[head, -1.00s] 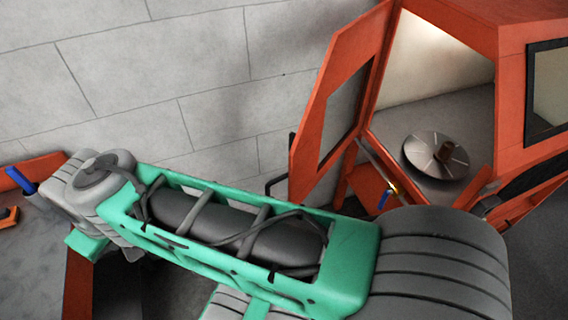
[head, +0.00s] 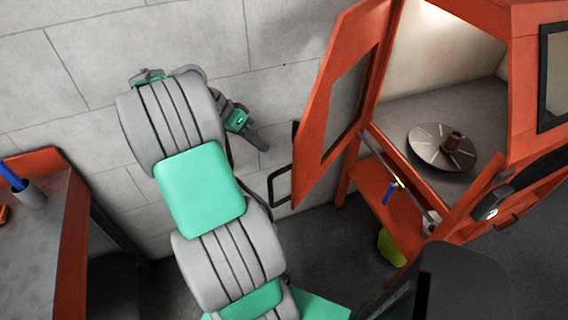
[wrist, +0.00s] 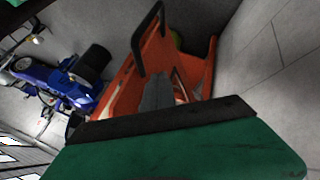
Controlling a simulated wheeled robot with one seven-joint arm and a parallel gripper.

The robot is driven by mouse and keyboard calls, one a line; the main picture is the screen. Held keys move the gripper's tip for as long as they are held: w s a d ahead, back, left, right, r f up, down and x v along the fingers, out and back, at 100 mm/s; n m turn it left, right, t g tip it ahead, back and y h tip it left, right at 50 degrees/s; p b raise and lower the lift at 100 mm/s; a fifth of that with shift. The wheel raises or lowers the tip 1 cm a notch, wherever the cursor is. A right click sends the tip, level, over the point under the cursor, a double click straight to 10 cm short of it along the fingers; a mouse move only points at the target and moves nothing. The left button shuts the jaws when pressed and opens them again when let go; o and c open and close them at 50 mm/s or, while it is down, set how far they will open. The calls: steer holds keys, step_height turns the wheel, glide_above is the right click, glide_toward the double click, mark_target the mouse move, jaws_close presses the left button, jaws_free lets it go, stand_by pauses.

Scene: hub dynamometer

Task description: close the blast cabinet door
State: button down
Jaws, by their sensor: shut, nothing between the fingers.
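The orange blast cabinet (head: 525,18) stands at the right of the head view, its lit inside exposed. Its door (head: 312,140), orange with a dark window, is open and swung out to the left. A dark bar handle (head: 280,186) is on the door's outer left edge. My gripper (head: 260,145) is shut and empty, left of the door and above the handle, with a gap to both. In the wrist view my shut fingers (wrist: 158,84) point toward the orange door (wrist: 128,78), and the handle (wrist: 149,36) shows beyond them.
A round turntable (head: 442,147) sits inside the cabinet. An orange-edged bench (head: 76,225) stands at left. The grey wall (head: 70,65) is behind. The wrist view shows a blue wheeled vehicle (wrist: 65,84).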

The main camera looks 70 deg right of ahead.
steer(key=s+f, duration=0.5)
steer(key=s, duration=0.2)
steer(key=shift+d+p, duration=0.3)
steer(key=shift+d, duration=0.05)
steer(key=shift+s, duration=0.2)
